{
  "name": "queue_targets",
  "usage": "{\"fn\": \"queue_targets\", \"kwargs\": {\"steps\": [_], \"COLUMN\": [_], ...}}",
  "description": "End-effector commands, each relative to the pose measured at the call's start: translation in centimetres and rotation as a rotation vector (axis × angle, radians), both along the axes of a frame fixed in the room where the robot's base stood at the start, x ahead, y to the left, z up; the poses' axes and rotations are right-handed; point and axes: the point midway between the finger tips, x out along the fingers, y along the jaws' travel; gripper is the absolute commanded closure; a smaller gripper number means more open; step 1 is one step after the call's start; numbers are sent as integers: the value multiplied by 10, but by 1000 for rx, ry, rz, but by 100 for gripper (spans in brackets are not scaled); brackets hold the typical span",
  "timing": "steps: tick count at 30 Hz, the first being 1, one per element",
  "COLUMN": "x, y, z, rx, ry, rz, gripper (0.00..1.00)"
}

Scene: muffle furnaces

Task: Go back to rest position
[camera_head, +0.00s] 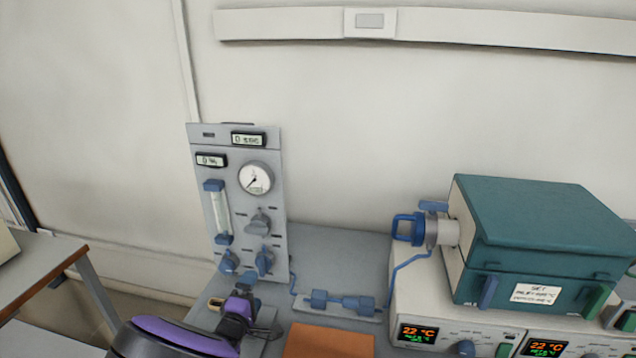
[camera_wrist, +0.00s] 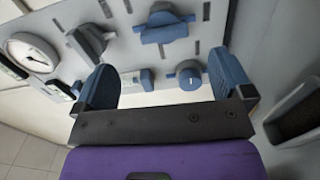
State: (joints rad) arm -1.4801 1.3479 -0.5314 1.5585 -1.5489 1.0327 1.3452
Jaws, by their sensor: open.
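My gripper (camera_head: 234,288) is in front of the lower part of the grey gas panel (camera_head: 205,145), at the bottom left of the head view. In the wrist view my gripper (camera_wrist: 165,78) has its two blue fingers wide apart with nothing held between them. A blue knob (camera_wrist: 188,76) shows between the fingers near the right one, and I cannot tell whether it touches. The panel's round gauge (camera_head: 256,178) and lower knobs, one at the right (camera_head: 264,262), are visible above my gripper in the head view.
A teal furnace (camera_head: 540,225) with a blue-handled fitting (camera_head: 408,228) stands on control units (camera_head: 440,310) at the right. Blue tubing with fittings (camera_head: 343,303) and an orange-brown pad (camera_head: 328,342) lie on the grey bench. Another table (camera_head: 35,270) is at the far left.

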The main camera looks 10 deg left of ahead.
Motion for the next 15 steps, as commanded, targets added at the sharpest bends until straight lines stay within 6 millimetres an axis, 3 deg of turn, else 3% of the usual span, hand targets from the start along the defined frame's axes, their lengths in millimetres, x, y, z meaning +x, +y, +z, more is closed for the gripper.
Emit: {"fn": "queue_targets", "kwargs": {"steps": [5,15], "x": [30,76], "y": [-38,-154], "z": [42,139], "rx": [50,186], "ry": [49,224], "rz": [-149,-510], "gripper": [2,2]}}
